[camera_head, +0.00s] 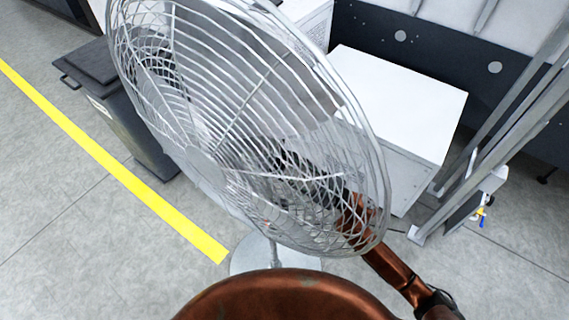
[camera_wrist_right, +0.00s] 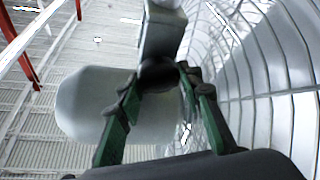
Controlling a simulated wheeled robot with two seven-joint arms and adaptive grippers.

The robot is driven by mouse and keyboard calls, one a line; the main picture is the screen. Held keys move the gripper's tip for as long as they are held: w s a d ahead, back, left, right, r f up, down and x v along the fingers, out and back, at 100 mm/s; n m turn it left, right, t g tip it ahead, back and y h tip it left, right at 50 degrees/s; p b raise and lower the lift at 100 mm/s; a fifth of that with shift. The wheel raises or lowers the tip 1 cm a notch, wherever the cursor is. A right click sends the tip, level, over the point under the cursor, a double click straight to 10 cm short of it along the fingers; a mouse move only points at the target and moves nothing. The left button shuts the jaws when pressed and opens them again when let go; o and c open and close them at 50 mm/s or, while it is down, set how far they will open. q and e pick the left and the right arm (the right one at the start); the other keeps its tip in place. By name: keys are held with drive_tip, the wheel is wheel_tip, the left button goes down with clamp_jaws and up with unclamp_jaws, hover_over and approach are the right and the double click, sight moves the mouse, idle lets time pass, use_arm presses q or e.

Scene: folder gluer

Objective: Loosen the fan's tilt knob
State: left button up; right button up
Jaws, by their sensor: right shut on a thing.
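The fan (camera_head: 215,120) stands close in front of me, its round wire cage tilted and filling the middle of the head view. Its round base (camera_head: 255,258) is on the floor. My right arm reaches behind the cage, and my right gripper (camera_head: 290,160) shows only through the wires. In the right wrist view my right gripper (camera_wrist_right: 160,100) has its green-padded fingers on both sides of the dark tilt knob (camera_wrist_right: 158,74), shut on it. The knob sits below a grey bracket (camera_wrist_right: 162,30), in front of the rounded motor housing (camera_wrist_right: 90,105). My left gripper is out of view.
A dark bin (camera_head: 130,115) stands left of the fan, near a yellow floor line (camera_head: 110,165). A white-topped box (camera_head: 400,90) and metal posts (camera_head: 500,135) stand to the right. The cage (camera_wrist_right: 265,70) is close beside my right fingers. The floor at lower left is clear.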

drive_tip(key=n+g, duration=0.1)
drive_tip(key=n, duration=0.2)
drive_tip(key=n+g, duration=0.1)
drive_tip(key=n, duration=0.2)
drive_tip(key=shift+g, duration=0.4)
drive_tip(key=n+g+h, duration=0.1)
drive_tip(key=n, duration=0.5)
drive_tip(key=shift+g+h+p, duration=0.35)
drive_tip(key=shift+g+h, duration=0.05)
drive_tip(key=shift+n, duration=0.3)
drive_tip(key=o, duration=1.1)
drive_tip(key=shift+o, duration=0.2)
drive_tip(key=shift+s+d+f, duration=0.1)
drive_tip(key=shift+d, duration=0.05)
drive_tip(key=v, duration=1.1)
drive_tip(key=shift+d, duration=0.4)
